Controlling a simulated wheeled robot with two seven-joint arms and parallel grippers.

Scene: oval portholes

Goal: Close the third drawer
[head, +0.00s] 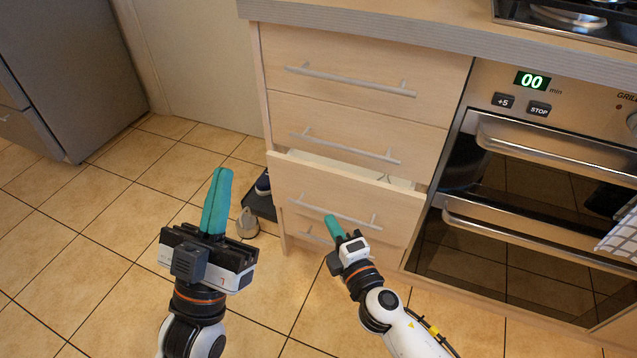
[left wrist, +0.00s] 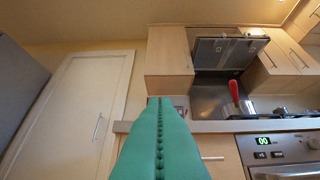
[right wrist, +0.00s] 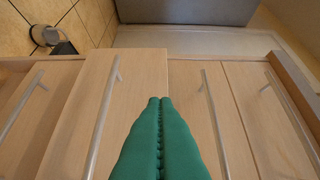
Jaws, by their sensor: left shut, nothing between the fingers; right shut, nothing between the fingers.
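The third drawer (head: 346,209) stands partly pulled out of the wooden drawer unit, with a gap showing along its top edge. Its front also shows in the right wrist view (right wrist: 125,80). My right gripper (head: 330,219) is shut and empty, with its green fingertips at the third drawer's front near the bar handle; whether they touch it I cannot tell. My left gripper (head: 223,173) is shut and empty, held over the floor to the left of the drawer unit, fingers pointing up.
The first drawer (head: 330,60) and second drawer (head: 350,128) are closed. An oven (head: 535,180) with bar handles stands right of the unit. A grey appliance (head: 70,70) stands at the left.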

